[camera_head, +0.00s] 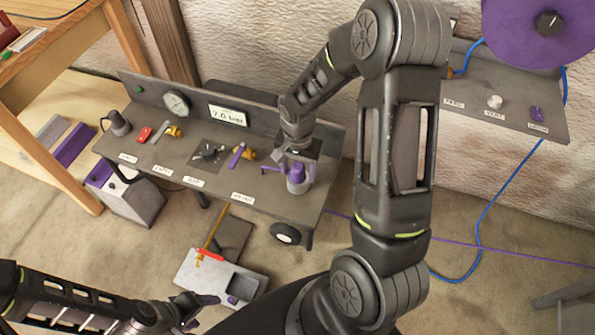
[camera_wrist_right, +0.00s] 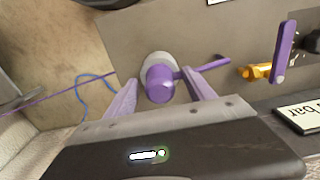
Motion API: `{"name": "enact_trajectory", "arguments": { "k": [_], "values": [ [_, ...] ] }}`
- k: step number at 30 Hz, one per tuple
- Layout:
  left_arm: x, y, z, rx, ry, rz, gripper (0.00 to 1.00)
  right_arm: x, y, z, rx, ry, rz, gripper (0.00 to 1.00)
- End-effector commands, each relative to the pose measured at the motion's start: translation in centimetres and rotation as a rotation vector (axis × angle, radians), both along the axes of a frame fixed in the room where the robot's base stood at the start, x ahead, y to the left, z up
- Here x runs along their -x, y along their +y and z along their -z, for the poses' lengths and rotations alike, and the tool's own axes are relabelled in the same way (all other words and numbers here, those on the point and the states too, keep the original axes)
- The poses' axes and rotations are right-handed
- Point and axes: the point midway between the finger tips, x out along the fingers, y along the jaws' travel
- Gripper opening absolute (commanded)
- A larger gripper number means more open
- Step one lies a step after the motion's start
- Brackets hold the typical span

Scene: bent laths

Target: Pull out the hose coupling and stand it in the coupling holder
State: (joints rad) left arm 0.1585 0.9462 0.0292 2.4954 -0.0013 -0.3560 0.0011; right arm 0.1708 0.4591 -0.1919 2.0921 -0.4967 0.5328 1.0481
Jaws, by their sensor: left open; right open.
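The hose coupling looks to be the purple cylinder (camera_head: 296,176) with a grey collar at the right end of the bench. A purple lever (camera_head: 268,168) sticks out beside it. My right gripper (camera_head: 297,168) is open over it. In the right wrist view the coupling (camera_wrist_right: 160,84) is between the two purple fingers of the right gripper (camera_wrist_right: 160,92), with gaps on both sides. My left gripper (camera_head: 203,308) is open and empty, low in the head view near a pale block. I cannot tell which thing is the coupling holder.
The grey bench (camera_head: 215,185) carries a gauge (camera_head: 176,103), a display (camera_head: 227,115) and valves. The pale block (camera_head: 190,268) with a dark square part lies on the floor in front. A shelf (camera_head: 510,112) with knobs is at right. A blue hose (camera_head: 480,225) hangs below it.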

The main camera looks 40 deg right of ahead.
Motion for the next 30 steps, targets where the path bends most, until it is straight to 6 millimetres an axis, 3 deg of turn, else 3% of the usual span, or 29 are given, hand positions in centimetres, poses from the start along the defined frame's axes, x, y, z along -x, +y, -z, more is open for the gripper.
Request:
{"name": "enact_trajectory", "arguments": {
  "k": [20,30],
  "values": [
    [0.00,0.00,0.28,0.000,0.000,0.000,0.67,0.02,-0.02,0.01,0.001,0.001,0.000,0.63],
    [0.00,0.00,0.28,0.000,0.000,0.000,0.67,0.02,-0.01,0.01,0.000,0.000,0.000,0.37]
  ]
}}
